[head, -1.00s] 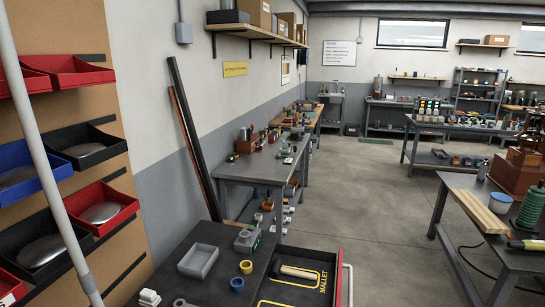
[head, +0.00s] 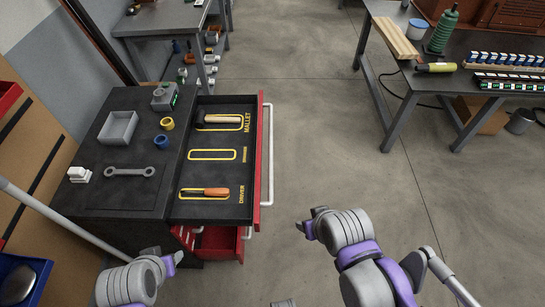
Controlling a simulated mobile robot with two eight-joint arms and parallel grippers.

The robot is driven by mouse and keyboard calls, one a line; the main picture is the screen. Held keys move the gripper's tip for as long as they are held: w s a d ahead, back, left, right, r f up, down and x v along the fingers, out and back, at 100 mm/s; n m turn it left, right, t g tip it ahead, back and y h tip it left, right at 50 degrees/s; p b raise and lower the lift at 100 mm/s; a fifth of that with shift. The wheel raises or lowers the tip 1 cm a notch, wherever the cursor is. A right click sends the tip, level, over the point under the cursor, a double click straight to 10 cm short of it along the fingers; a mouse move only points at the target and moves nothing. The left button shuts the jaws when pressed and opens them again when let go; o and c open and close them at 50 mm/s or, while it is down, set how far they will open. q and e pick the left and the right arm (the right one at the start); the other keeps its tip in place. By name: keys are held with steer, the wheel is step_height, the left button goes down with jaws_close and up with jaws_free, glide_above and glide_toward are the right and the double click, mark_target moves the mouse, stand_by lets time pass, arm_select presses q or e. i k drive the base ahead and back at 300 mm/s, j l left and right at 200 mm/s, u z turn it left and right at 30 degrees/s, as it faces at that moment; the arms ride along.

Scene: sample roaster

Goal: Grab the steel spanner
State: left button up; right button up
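The steel spanner (head: 130,172) is a grey double-ended wrench. It lies flat on the dark top of the tool cabinet (head: 112,203), left of the open drawer. My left gripper (head: 165,254) is at the bottom left, in front of the cabinet, below the spanner in the picture and apart from it. My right gripper (head: 310,220) is over the floor to the right of the drawer. Both appear open and empty, with their small fingertips apart.
The open drawer (head: 222,170) holds a mallet (head: 218,119), a driver (head: 205,192) and an empty yellow outline between them. A grey bin (head: 118,128), a yellow ring (head: 167,123), a blue ring (head: 161,142) and a white block (head: 78,174) stand around the spanner.

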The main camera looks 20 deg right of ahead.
mark_target(116, 172)
steer(key=i+l, duration=0.1)
steer(key=l, duration=0.6)
steer(key=u, duration=1.3)
steer(key=i+j+z, duration=0.2)
steer(key=i+j, duration=0.95)
steer(key=j, duration=0.15)
